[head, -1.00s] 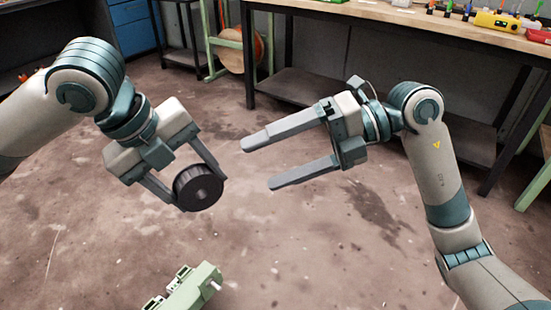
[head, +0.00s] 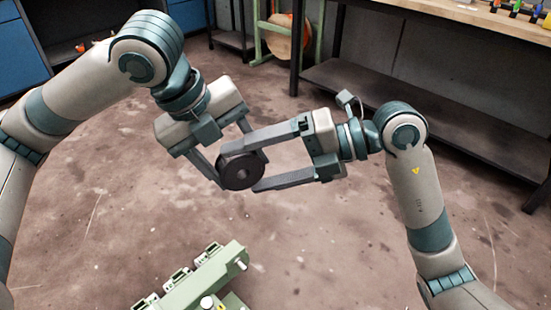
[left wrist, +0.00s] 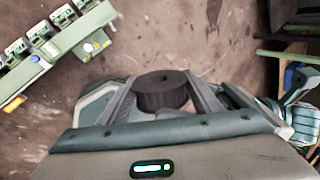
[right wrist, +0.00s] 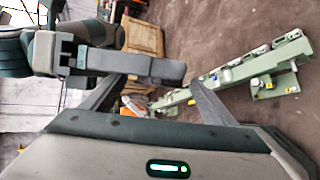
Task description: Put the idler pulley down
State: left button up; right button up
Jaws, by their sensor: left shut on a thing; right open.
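The idler pulley (head: 239,172) is a dark, ribbed wheel with a central hole. My left gripper (head: 233,165) is shut on it and holds it in the air above the floor. The pulley also shows between the left fingers in the left wrist view (left wrist: 161,92). My right gripper (head: 258,164) is open, with its two fingers reaching left to either side of the pulley. Whether the right fingers touch the pulley cannot be told. In the right wrist view, part of my left gripper (right wrist: 125,63) crosses in front of the open right fingers, and the pulley is hard to make out.
A green machine frame (head: 205,275) with several units on it stands low at the front; it also shows in the left wrist view (left wrist: 60,45). A workbench (head: 470,20) with a lower shelf stands at the back right. The concrete floor (head: 340,250) between is open.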

jog(key=shift+s+a+f, duration=0.1)
jog(key=shift+a+f, duration=0.05)
jog(key=shift+a, duration=0.3)
jog(key=c, duration=1.3)
pick_arm(q)
jog(key=o, duration=1.6)
pick_arm(e)
jog(key=shift+c, duration=1.4)
pick_arm(q)
jog(key=shift+r, duration=0.1)
jog(key=v, duration=1.2)
